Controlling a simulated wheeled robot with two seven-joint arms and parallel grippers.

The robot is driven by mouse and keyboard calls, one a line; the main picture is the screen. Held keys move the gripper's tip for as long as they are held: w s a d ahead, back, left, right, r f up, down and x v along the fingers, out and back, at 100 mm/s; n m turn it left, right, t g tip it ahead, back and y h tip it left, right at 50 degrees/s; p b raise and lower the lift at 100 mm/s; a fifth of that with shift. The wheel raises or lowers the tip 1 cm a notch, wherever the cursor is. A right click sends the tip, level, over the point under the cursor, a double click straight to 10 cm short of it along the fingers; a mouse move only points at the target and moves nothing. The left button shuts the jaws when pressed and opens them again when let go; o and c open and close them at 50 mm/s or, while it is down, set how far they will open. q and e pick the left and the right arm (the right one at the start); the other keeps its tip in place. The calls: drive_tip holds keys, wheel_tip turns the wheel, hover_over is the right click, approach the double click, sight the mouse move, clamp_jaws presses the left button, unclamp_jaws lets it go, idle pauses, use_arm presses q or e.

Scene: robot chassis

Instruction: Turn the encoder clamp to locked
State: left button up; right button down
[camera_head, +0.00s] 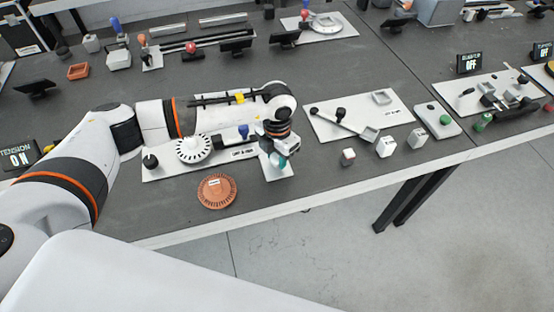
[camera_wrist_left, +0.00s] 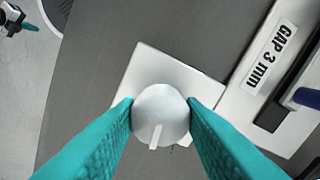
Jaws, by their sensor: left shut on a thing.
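The clamp knob (camera_wrist_left: 160,112), round and white with a raised pointer ridge, stands on a small white square plate (camera_wrist_left: 150,65) in the left wrist view. The ridge points toward the bottom of that view. My left gripper (camera_wrist_left: 160,118) has its teal fingers on both sides of the knob and is shut on it. In the head view, my left gripper (camera_head: 278,160) reaches down over the small plate (camera_head: 275,175) and hides the knob. A white toothed encoder disc (camera_head: 194,149) is on the long plate to its left. No locked marking is readable. My right gripper is not in view.
A label (camera_wrist_left: 271,57) reads "GAP 3 mm" beside the plate. A blue-handled part (camera_head: 243,132) stands close to the gripper. A brown toothed disc (camera_head: 217,191) lies in front. A white board (camera_head: 360,112) with a lever is to the right, with small blocks before it.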

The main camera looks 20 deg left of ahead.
sight(277, 156)
use_arm(q)
drive_tip(key=shift+w+m+b, duration=0.1)
drive_tip(key=shift+m+b, duration=0.7)
drive_tip(key=shift+m, duration=0.2)
drive_tip(key=shift+r, duration=0.15)
drive_tip(key=o, duration=1)
wheel_tip(277, 156, up, 12)
drive_tip(key=b, duration=0.2)
